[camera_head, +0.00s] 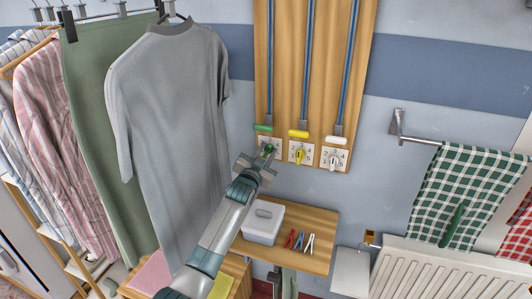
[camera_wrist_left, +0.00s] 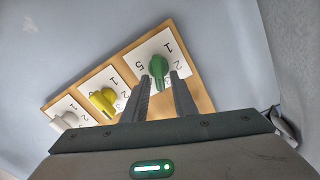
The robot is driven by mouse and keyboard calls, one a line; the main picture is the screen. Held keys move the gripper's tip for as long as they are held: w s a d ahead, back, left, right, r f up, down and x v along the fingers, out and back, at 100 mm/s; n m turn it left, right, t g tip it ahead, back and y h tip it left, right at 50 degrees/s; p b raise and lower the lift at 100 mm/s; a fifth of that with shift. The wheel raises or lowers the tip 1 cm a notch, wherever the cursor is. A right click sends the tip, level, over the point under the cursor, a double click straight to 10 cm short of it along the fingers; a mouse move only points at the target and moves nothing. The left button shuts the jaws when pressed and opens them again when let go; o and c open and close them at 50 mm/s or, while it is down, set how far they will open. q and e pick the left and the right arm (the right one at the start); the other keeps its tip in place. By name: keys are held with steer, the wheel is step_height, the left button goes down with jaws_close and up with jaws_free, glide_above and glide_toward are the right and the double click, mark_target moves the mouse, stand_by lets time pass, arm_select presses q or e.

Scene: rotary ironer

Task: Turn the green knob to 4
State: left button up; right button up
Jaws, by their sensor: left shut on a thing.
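The green knob (camera_head: 268,148) is the left one of three on a wooden wall board, below a green slider. In the wrist view the green knob (camera_wrist_left: 158,65) sits on a white dial card with digits 1, 2 and 5 readable; other digits are covered or hard to read. My left gripper (camera_head: 266,154) is at this knob, with its two fingers (camera_wrist_left: 164,82) shut on it from either side. I cannot tell which digit the knob points to. My right gripper is not in view.
A yellow knob (camera_head: 300,154) and a white knob (camera_head: 332,159) stand just right of it. A grey shirt (camera_head: 170,100) hangs close on the left. Below are a shelf (camera_head: 318,262), a lidded grey box (camera_head: 263,222) and clothes pegs (camera_head: 299,241). A radiator (camera_head: 440,272) is at the right.

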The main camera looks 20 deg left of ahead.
arm_select(q)
steer(key=m, duration=0.3)
steer(key=shift+d+f+m, duration=0.15)
steer(key=shift+d+m, duration=0.05)
steer(key=shift+m, duration=0.2)
steer(key=shift+d+f+m+b, duration=0.1)
steer(key=shift+d+m+b, duration=0.1)
steer(key=shift+m, duration=0.7)
steer(key=shift+d+f+m+b, duration=0.1)
steer(key=shift+m+b, duration=0.1)
steer(key=shift+m, duration=0.7)
steer(key=o, duration=0.7)
steer(key=shift+s+a, duration=0.1)
steer(key=shift+s, duration=0.05)
steer(key=s+b, duration=0.1)
steer(key=s, duration=0.4)
steer(key=s+b, duration=0.1)
steer(key=s, duration=0.5)
steer(key=s+b, duration=0.1)
steer(key=s, duration=0.5)
steer(key=shift+s+a+b, duration=0.1)
steer(key=shift+a+b, duration=0.15)
steer(key=shift+b, duration=0.1)
steer(key=shift+f, duration=0.1)
